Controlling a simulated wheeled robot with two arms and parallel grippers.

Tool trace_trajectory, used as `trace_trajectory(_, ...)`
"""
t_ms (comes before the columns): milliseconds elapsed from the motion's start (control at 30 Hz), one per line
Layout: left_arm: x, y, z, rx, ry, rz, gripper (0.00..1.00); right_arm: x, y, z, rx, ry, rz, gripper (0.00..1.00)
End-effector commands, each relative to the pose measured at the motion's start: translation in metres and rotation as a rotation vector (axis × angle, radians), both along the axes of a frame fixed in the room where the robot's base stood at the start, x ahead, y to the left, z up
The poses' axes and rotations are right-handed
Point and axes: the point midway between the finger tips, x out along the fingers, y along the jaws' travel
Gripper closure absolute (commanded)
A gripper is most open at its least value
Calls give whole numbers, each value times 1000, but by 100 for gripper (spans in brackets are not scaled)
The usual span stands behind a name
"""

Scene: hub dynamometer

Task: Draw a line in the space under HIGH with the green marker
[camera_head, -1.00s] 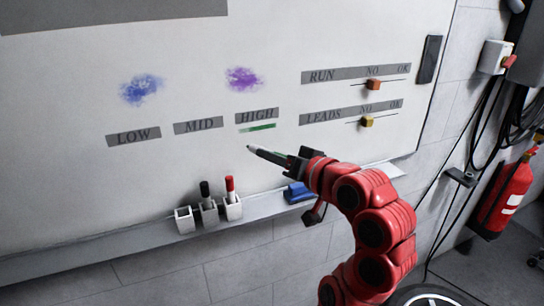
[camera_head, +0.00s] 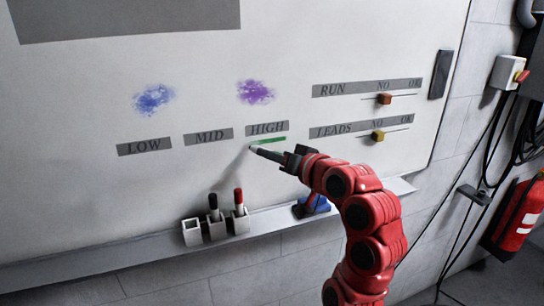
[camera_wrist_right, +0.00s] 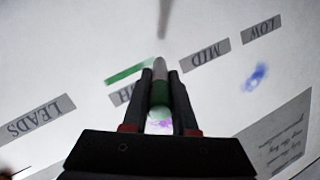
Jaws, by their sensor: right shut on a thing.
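My right gripper (camera_head: 296,158) is shut on the green marker (camera_head: 266,153), which points left with its tip just under the HIGH label (camera_head: 267,128). A green line (camera_head: 268,142) lies on the whiteboard under HIGH, close to the marker tip. In the right wrist view the marker (camera_wrist_right: 159,92) sits between the two fingers (camera_wrist_right: 160,105), and the green line (camera_wrist_right: 130,73) shows to its left. Whether the tip touches the board is hard to tell. My left gripper is out of view.
The tray ledge (camera_head: 120,250) carries a holder (camera_head: 217,228) with a black marker (camera_head: 213,207), a red marker (camera_head: 238,201) and one empty slot. A blue object (camera_head: 314,205) lies behind my right arm. Blue (camera_head: 153,98) and purple (camera_head: 255,91) smudges mark the board.

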Motion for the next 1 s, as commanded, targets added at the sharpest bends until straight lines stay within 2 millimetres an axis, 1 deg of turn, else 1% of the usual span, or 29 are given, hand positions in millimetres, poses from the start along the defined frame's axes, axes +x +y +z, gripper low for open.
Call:
trace_trajectory(667,0,0,-3,0,0,0,50,0,0,0,0,0,0,100)
trace_trajectory(1000,0,0,-3,0,0,0,50,5,2,0,0,1,0,100)
